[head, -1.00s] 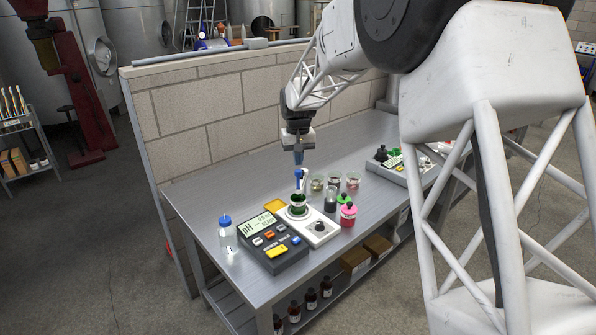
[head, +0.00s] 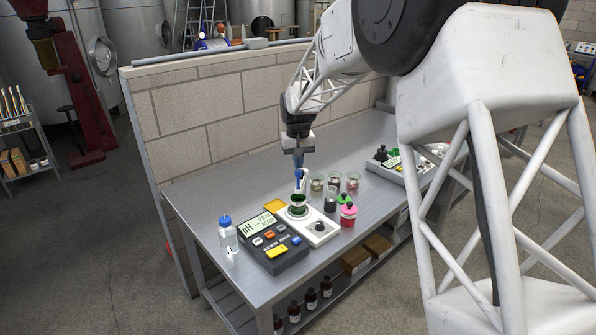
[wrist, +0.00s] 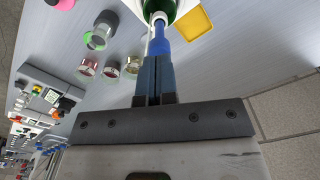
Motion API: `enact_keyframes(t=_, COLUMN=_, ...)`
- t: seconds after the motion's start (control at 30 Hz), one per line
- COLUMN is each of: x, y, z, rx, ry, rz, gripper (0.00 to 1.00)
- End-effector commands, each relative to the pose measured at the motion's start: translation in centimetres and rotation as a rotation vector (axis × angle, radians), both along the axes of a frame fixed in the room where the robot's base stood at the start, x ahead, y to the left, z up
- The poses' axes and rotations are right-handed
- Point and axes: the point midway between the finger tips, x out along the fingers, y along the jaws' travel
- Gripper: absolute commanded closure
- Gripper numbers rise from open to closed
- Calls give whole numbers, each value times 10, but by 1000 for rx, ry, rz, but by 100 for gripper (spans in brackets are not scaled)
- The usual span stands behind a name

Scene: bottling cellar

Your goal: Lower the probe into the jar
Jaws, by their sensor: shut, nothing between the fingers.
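The probe (head: 298,181) has a blue upper part and stands upright at the jar. Its lower end is hidden, so I cannot tell its depth. The jar (head: 298,209) holds green liquid and sits on the white stirrer plate (head: 319,229). My gripper (head: 299,166) points down directly above the probe, its fingers shut with nothing between them. In the wrist view, the shut fingertips (wrist: 157,58) meet or nearly meet the top of the blue probe (wrist: 159,42). The jar (wrist: 163,5) is cut off at the top edge there.
A pH meter (head: 272,242) and a blue-capped bottle (head: 228,236) stand left of the stirrer. Several small beakers (head: 335,181) and a pink bottle (head: 348,216) stand to its right. A yellow dish (head: 275,204) lies behind the meter. The bench's back left is clear.

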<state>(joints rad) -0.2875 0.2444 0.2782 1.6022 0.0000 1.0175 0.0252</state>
Motion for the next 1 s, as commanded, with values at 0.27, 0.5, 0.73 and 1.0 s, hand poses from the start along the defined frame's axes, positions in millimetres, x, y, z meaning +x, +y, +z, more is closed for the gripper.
enact_keyframes(t=0.27, x=0, y=0, z=-7, rx=0, ry=0, rz=0, gripper=100)
enact_keyframes(t=0.5, x=0, y=0, z=-13, rx=0, ry=-1, rz=0, gripper=100)
enact_keyframes(t=0.73, x=0, y=0, z=-18, rx=0, ry=0, rz=0, gripper=100)
enact_keyframes(t=1.0, x=0, y=0, z=-25, rx=0, ry=0, rz=0, gripper=100)
